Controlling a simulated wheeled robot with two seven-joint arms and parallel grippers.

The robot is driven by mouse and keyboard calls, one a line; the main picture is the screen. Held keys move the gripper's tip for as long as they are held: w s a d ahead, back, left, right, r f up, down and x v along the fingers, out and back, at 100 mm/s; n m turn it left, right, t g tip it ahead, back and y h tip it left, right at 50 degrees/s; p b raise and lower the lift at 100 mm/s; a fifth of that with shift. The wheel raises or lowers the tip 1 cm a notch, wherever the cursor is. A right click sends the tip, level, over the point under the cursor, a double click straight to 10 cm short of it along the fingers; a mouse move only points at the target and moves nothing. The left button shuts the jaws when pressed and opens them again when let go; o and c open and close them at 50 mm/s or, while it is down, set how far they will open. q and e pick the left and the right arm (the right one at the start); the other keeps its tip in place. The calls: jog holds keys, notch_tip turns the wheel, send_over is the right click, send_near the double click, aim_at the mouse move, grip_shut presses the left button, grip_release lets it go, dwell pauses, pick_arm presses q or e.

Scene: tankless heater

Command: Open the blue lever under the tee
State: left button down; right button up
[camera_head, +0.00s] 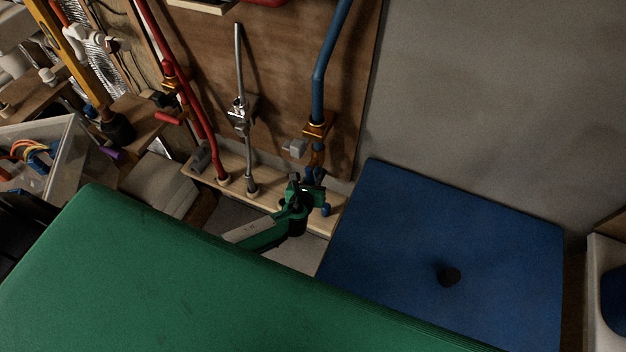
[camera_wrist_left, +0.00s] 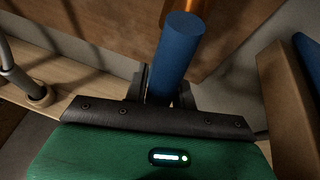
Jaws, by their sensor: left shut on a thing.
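The copper tee (camera_head: 318,126) sits at the foot of the blue pipe (camera_head: 327,60) on the wooden panel. Below it is the blue lever, largely hidden behind my gripper in the head view. In the left wrist view the lever's thick blue handle (camera_wrist_left: 173,55) runs down between my fingers, with copper (camera_wrist_left: 207,14) behind its upper end. My left gripper (camera_head: 304,187) is at the lever, just below the tee, and is shut on the handle. My right gripper is not in view.
A red pipe (camera_head: 188,103) and a grey pipe (camera_head: 240,65) stand to the left on a wooden ledge (camera_head: 268,194). A blue box-like surface (camera_head: 440,230) lies close on the right, against the grey wall. A clear bin (camera_head: 62,150) with coloured wires is far left.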

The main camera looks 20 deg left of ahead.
pick_arm(q)
jog(key=c, duration=1.1)
grip_release()
jog(key=shift+c, duration=0.2)
jog(key=b+v, duration=0.1)
jog(key=v, duration=1.2)
jog(key=shift+s+r, duration=0.15)
jog(key=shift+s, duration=0.25)
